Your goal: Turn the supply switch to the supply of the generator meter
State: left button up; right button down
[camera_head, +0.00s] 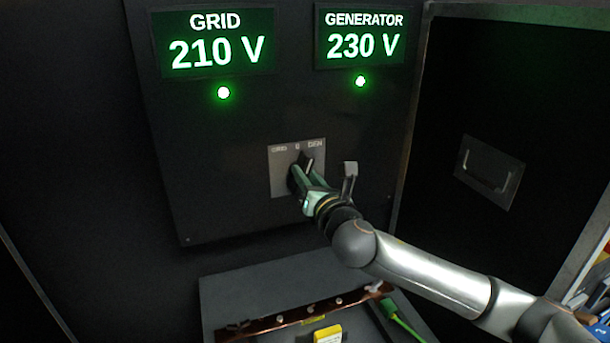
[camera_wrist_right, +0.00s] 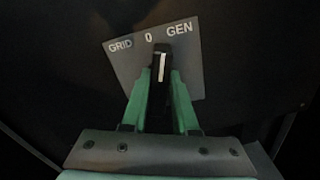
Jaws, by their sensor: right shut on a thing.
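The supply switch is a black knob with a white line (camera_wrist_right: 162,66) on a grey plate (camera_head: 283,182) marked GRID, 0 and GEN. In the right wrist view the line points between 0 and GEN. The generator meter (camera_head: 361,37) reads 230 V and the grid meter (camera_head: 216,41) reads 210 V; each has a lit green lamp below. My right gripper (camera_head: 300,177) has its green fingers on both sides of the knob, shut on it; the fingers also show in the right wrist view (camera_wrist_right: 160,100). They hide part of the knob. My left gripper is not in view.
A grey lever (camera_head: 350,176) sticks out just right of my right gripper. Below is a dark shelf (camera_head: 240,290) with a copper bar (camera_head: 265,325), a yellow block (camera_head: 327,334) and a green-handled tool (camera_head: 398,316). A panel with a handle (camera_head: 490,172) is at right.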

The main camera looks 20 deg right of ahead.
jog(key=m, duration=0.4)
jog(key=shift+d+m, duration=0.15)
jog(key=shift+m, duration=0.25)
dwell(0.4)
jog(key=c, duration=0.7)
grip_release()
jog(key=shift+f, duration=0.1)
jog(key=s, duration=0.4)
jog(key=s+b, duration=0.1)
jog(key=s, duration=0.3)
jog(key=s+b, duration=0.1)
jog(key=s, duration=0.3)
jog(key=shift+s+d, duration=0.25)
